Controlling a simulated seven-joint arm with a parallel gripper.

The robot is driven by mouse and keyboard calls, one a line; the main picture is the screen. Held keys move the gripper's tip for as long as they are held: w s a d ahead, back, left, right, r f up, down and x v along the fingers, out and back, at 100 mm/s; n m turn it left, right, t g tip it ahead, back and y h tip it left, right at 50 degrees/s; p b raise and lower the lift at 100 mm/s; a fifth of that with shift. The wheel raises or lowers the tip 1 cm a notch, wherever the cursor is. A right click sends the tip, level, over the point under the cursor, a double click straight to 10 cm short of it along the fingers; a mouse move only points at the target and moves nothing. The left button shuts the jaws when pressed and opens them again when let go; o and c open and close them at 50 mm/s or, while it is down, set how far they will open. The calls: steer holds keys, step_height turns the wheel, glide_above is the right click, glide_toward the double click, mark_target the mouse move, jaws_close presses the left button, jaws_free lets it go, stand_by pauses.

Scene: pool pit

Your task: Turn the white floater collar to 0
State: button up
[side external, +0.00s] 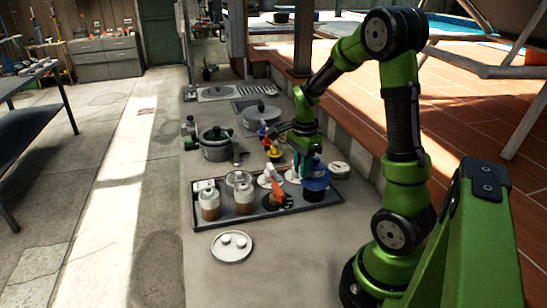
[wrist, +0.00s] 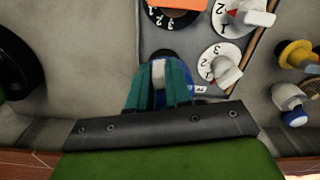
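A white knob with a pointed end (wrist: 226,72) sits on a white numbered dial (wrist: 217,52); 3, 2 and 1 are legible there. It appears to be the white floater collar; its exact setting is unclear. In the side view, white dials (side external: 293,176) stand in the dark tray (side external: 225,221). My gripper (wrist: 160,72) points down left of the white knob, apart from it. Its teal fingers straddle a pale strip on a blue piece; whether they touch it is unclear. In the side view my gripper (side external: 306,170) is over a blue floater (side external: 317,183).
An orange piece (wrist: 182,3) on a black dial and a red-and-white pointer (wrist: 252,14) on a white dial lie close by. Several bottles (side external: 210,203) stand at the tray's left. Pots (side external: 216,146) stand behind. A round plate (side external: 231,248) lies in front.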

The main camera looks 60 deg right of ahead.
jaws_close()
steer(key=shift+s+a+n, duration=0.1)
steer(key=shift+s+n, duration=0.15)
steer(key=shift+n, duration=0.35)
steer(key=s+d+n, duration=0.2)
steer(key=s+n, duration=0.4)
steer(key=n, duration=1.1)
steer(key=shift+s+d+n, duration=0.15)
steer(key=shift+d+n, duration=0.05)
steer(key=shift+n, duration=0.2)
stand_by(0.3)
steer(key=o, duration=0.5)
jaws_free()
